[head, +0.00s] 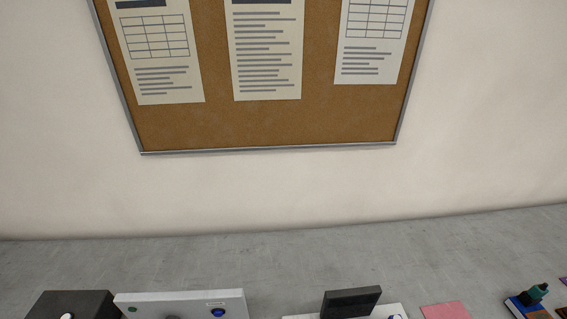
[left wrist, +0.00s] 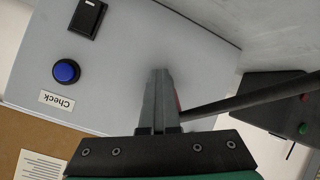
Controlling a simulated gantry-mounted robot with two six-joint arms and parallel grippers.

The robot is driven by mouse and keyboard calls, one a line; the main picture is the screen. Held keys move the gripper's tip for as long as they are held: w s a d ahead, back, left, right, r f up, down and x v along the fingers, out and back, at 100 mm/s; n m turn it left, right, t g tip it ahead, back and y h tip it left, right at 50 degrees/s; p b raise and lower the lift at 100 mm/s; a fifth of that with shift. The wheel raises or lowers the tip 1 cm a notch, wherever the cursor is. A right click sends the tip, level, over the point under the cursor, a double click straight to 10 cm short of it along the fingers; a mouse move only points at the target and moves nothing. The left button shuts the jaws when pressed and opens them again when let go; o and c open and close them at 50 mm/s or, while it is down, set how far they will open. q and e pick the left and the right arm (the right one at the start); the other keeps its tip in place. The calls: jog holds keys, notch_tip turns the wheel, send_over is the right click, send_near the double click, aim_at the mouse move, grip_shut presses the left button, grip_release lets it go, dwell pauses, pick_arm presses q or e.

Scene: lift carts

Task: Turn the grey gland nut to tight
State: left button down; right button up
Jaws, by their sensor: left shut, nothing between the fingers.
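No grey gland nut can be made out for certain in either view. In the left wrist view my left gripper (left wrist: 159,74) is shut and empty, its fingers in front of a light grey panel (left wrist: 110,55). The fingers hide part of the panel. A dark rod (left wrist: 240,99) runs from beside the fingers to the right, and a sliver of red (left wrist: 178,103) shows beside them. In the head view a grey panel box (head: 180,301) is cut by the bottom edge. My right gripper is in neither view.
The panel carries a blue button (left wrist: 66,71) labelled Check and a black rocker switch (left wrist: 87,18). A black box (left wrist: 275,90) with red and green buttons lies to the right. In the head view a black block (head: 351,301) and a pink pad (head: 446,311) sit along the bottom edge.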

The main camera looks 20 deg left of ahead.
pick_arm(q)
jog(key=shift+s+a+f, duration=0.15)
jog(key=shift+s+a, duration=0.15)
jog(key=shift+a, duration=0.1)
dwell(0.4)
jog(key=p+v, duration=0.4)
jog(key=v, duration=0.2)
jog(key=shift+s+f+p, duration=0.25)
jog(key=shift+f+p, duration=0.05)
jog(key=shift+f, duration=0.05)
